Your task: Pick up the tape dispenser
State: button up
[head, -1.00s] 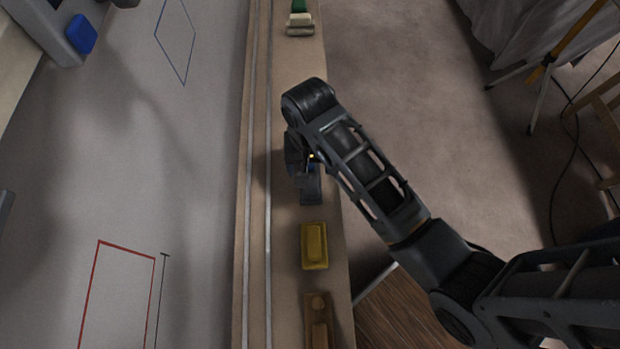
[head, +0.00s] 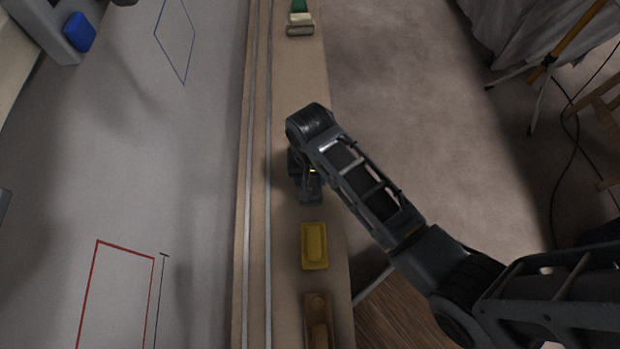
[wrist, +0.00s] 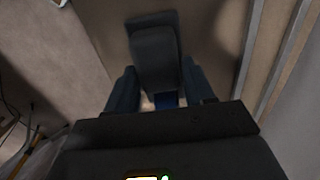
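The tape dispenser (head: 311,192) is a dark grey-blue block on the narrow tan ledge, partly hidden under my gripper in the head view. In the wrist view the dispenser (wrist: 155,50) lies ahead of and between my fingers, with a blue part (wrist: 166,99) near the palm. My gripper (wrist: 160,78) is open, one finger on each side of the dispenser, with a small gap showing at the left finger. Contact at the right finger cannot be made out. In the head view my gripper (head: 303,170) is low over the dispenser's far end.
On the same ledge (head: 292,290), a yellow block (head: 314,245) sits just nearer, then a brown wooden item (head: 318,318). A green-and-cream brush-like item (head: 300,20) lies at the far end. Two rails run along the ledge's left side; the floor drops away right.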

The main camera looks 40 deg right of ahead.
jog(key=c, duration=0.7)
jog(key=shift+o, duration=0.2)
jog(key=shift+r, duration=0.1)
jog(key=shift+r, duration=0.6)
notch_tip(320, 180, up, 3)
jog(key=s+d+r, duration=0.6)
jog(key=s+d, duration=0.2)
jog(key=shift+d+r+p, duration=0.15)
jog(key=shift+r+p, duration=0.15)
jog(key=shift+s, duration=0.1)
